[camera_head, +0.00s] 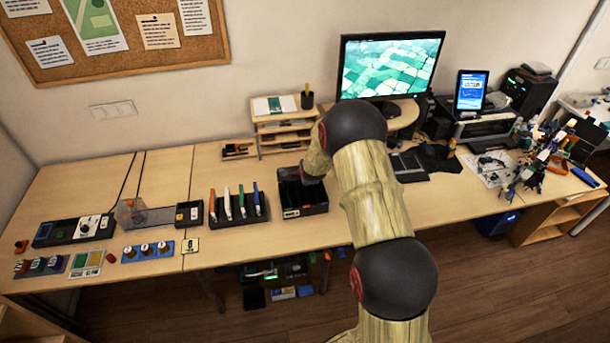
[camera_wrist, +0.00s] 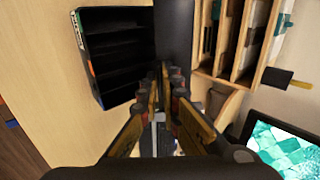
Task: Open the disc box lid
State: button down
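A black open-topped box with inner slots (camera_head: 303,211) stands on the bench just left of my arm. It also shows at the upper left of the wrist view (camera_wrist: 92,68), with dark slots and a coloured label on its edge. I cannot tell for certain whether it is the disc box. A smooth dark strip (camera_wrist: 174,30) lies beside it, partly behind my fingers; I cannot tell whether it is a lid. My gripper (camera_wrist: 171,84) is beside the box, its fingertips close together. Any grip is unclear.
A wooden shelf unit (camera_head: 284,125) stands behind the box, and a monitor (camera_head: 390,66) is to its right. A rack with coloured upright items (camera_head: 238,207) is to the left. A small unit with a clear cover (camera_head: 150,214) stands farther left. The bench front is narrow.

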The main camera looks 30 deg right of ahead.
jog(key=shift+w+d+r+g+p, duration=0.25)
jog(key=shift+w+r+p, duration=0.3)
jog(key=shift+p, duration=0.45)
jog(key=shift+w+p, duration=0.2)
jog(key=shift+p, duration=0.15)
jog(key=shift+w+d+r+g+y+p, duration=0.15)
jog(key=shift+w+r+g+p, duration=0.15)
jog(key=shift+w+g+p, duration=0.25)
jog(key=shift+w+d+r+g+y+p, duration=0.15)
jog(key=shift+w+r+g+p, duration=0.15)
jog(key=shift+p, duration=0.35)
jog(key=shift+w+r+p, duration=0.25)
jog(key=shift+w+p, duration=0.1)
jog(key=shift+w, duration=0.25)
jog(key=w+d+r+b, duration=0.1)
jog(key=w+b, duration=0.3)
jog(key=w, duration=0.4)
jog(key=shift+w+d+r+b, duration=0.15)
jog(key=shift+w+d+b, duration=0.15)
jog(key=shift+d, duration=0.5)
jog(key=c, duration=2)
grip_release()
jog(key=shift+c, duration=0.2)
jog(key=shift+r, duration=0.1)
